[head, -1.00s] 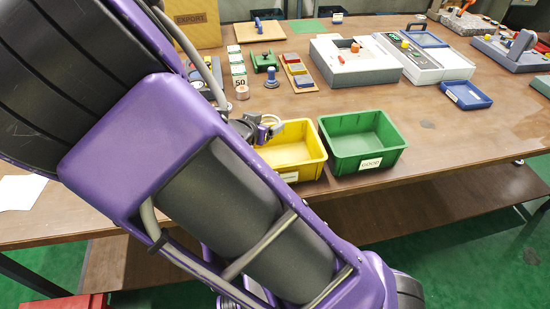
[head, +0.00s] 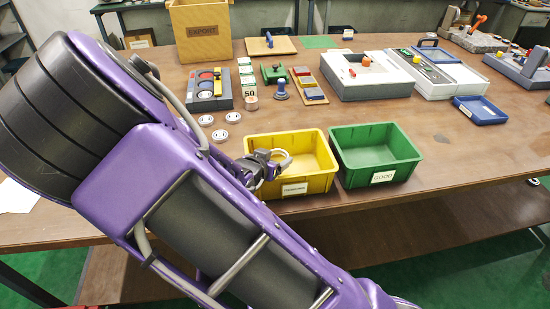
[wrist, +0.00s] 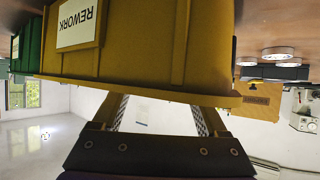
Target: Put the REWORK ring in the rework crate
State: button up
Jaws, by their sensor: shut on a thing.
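The yellow crate (head: 320,184) stands at the table's front edge. Its front label reads REWORK in the wrist view, where the crate wall (wrist: 200,55) fills the top of the upside-down picture. My gripper (head: 278,160) reaches over the crate's left side and is shut on a pale ring (head: 289,157). The ring is tilted and shows over the crate's opening; its height above the crate floor cannot be told. In the wrist view my fingers pass behind the crate's rim, so the fingertips and ring are hidden.
A green crate (head: 350,178) labelled GOOD stands close on the right. Several white rings (head: 206,120) lie on the table to the left, near a grey block with coloured parts (head: 225,103). A blue tray (head: 480,110) lies at the right. Table between is clear.

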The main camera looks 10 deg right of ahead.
jog(key=shift+f, duration=0.5)
jog(key=o, duration=1.4)
jog(key=shift+r, duration=0.2)
jog(key=p+v, duration=0.1)
jog(key=v, duration=0.3)
jog(key=p+v, duration=0.2)
jog(key=v, duration=0.2)
jog(key=p+v, duration=0.2)
jog(key=v, duration=0.2)
jog(key=shift+r, duration=0.35)
